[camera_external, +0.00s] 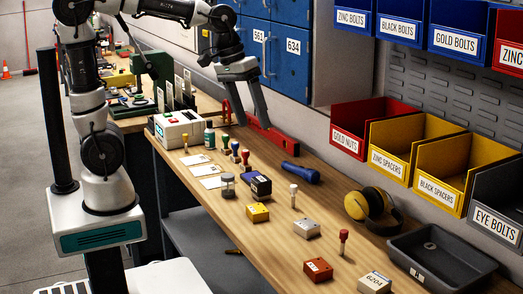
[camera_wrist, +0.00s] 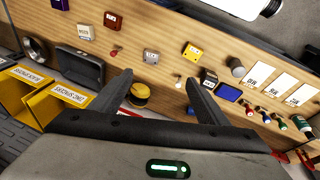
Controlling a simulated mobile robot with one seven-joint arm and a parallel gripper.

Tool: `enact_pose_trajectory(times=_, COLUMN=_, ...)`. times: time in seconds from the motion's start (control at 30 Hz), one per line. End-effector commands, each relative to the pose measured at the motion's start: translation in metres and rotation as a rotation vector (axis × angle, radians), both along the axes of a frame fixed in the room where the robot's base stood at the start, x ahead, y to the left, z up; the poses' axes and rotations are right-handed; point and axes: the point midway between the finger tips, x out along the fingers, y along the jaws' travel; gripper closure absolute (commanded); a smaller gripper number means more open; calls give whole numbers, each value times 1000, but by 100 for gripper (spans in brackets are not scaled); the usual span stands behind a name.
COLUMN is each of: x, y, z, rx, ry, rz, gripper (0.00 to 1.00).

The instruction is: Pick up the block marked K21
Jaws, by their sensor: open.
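Several small marked blocks stand on the wooden bench. They are a dark one (camera_external: 261,187), a yellow one (camera_external: 257,213), a light grey one (camera_external: 307,228), a red one (camera_external: 318,269) and a white one (camera_external: 374,283) that seems to read 6204. I cannot read K21 on any of them. In the wrist view the yellow block (camera_wrist: 193,51), grey block (camera_wrist: 152,56), red block (camera_wrist: 111,20), white block (camera_wrist: 86,32) and dark block (camera_wrist: 208,78) show. My gripper (camera_external: 252,124) is open and empty above the bench's far side; its fingers (camera_wrist: 157,77) frame no block closely.
Small stamps, a jar (camera_external: 228,185) and a white labelled machine (camera_external: 180,128) stand further left. Wall bins (camera_external: 443,170) overhang at right. Bare wood separates the blocks.

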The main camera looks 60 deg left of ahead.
Motion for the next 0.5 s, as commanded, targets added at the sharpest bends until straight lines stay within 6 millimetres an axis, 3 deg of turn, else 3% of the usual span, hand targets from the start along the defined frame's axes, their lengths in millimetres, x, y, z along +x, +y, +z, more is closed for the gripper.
enact_pose_trajectory(times=0.03, x=22, y=-12, z=-23, rx=11, ry=47, rz=-13, gripper=31)
enact_pose_trajectory(times=0.2, x=79, y=-42, z=-71, rx=82, ry=159, rz=-38, gripper=31)
enact_pose_trajectory(times=0.33, x=106, y=-61, z=-103, rx=139, ry=211, rz=-50, gripper=31)
enact_pose_trajectory(times=0.5, x=121, y=-72, z=-123, rx=179, ry=238, rz=-57, gripper=31)
